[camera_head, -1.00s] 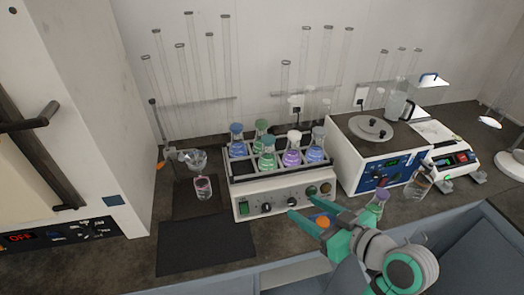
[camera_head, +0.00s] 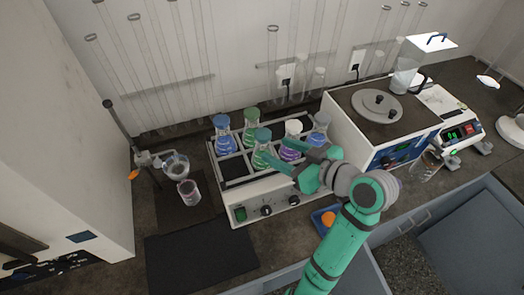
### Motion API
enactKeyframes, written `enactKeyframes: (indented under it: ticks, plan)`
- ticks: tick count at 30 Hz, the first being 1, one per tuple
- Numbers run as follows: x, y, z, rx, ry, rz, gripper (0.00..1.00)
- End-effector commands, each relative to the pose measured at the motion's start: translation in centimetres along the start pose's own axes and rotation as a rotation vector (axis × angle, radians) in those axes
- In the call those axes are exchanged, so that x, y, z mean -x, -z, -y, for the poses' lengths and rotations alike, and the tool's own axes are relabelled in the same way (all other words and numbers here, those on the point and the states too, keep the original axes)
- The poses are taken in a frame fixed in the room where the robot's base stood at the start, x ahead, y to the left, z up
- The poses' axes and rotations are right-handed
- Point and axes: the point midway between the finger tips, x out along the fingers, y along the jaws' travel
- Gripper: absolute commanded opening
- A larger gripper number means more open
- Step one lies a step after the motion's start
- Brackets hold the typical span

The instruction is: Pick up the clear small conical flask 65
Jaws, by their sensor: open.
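My gripper (camera_head: 290,153) is open and reaches over the front of the shaker rack, close to the purple flask (camera_head: 291,151). I cannot tell whether it touches it. Conical flasks with blue, green and purple liquid stand in the rack, among them a blue one (camera_head: 222,138) and a front green one (camera_head: 262,146). A clear-looking flask (camera_head: 429,169) stands on the bench to the right, partly hidden by the white machine and blurred. Small clear vessels (camera_head: 317,80) stand behind the shaker. No number 65 is readable.
The shaker (camera_head: 240,212) has an empty slot at front left. A glass beaker (camera_head: 188,194) and a clamp stand (camera_head: 140,158) are left of it. A dark mat (camera_head: 200,262) lies clear in front. A hotplate machine (camera_head: 345,128) stands right; a blue tray (camera_head: 318,221) sits at the front edge.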

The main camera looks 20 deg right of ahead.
Motion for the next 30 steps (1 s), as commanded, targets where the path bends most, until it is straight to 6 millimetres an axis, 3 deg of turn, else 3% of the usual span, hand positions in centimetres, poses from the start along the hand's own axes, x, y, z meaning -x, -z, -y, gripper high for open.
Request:
enactKeyframes:
  ticks: [3, 11, 21, 30]
  plan:
    - [-1.7, 0.0, 0.0, -0.001, 0.003, 0.000, 0.51]
    - [-3.4, 0.0, 0.0, 0.000, 0.002, 0.000, 0.51]
    - [-7.2, -0.3, -0.6, -0.003, -0.007, 0.000, 0.51]
    - [-7.7, -0.2, -0.4, -0.001, -0.004, -0.001, 0.49]
